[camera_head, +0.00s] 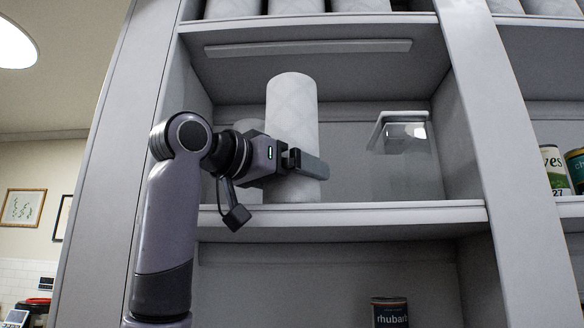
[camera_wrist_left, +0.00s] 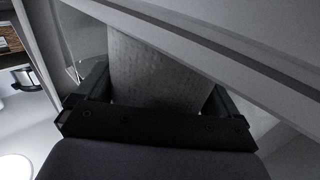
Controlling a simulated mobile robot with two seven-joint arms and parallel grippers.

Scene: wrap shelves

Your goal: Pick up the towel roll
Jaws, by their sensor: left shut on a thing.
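The white towel roll (camera_head: 293,110) stands upright on the middle shelf (camera_head: 350,214) in the head view. My left gripper (camera_head: 306,164) reaches in from the left and is shut on the lower half of the roll. In the left wrist view the textured roll (camera_wrist_left: 155,75) sits between the two fingers of my left gripper (camera_wrist_left: 158,98), one on each side. The roll's base is close to the shelf; I cannot tell whether it touches. My right gripper is not in view.
A clear container (camera_head: 405,165) stands on the same shelf to the right. Another white roll (camera_head: 247,126) is partly hidden behind my gripper. A shelf board is above, with a rhubarb can (camera_head: 389,312) below and more cans (camera_head: 556,170) in the right bay.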

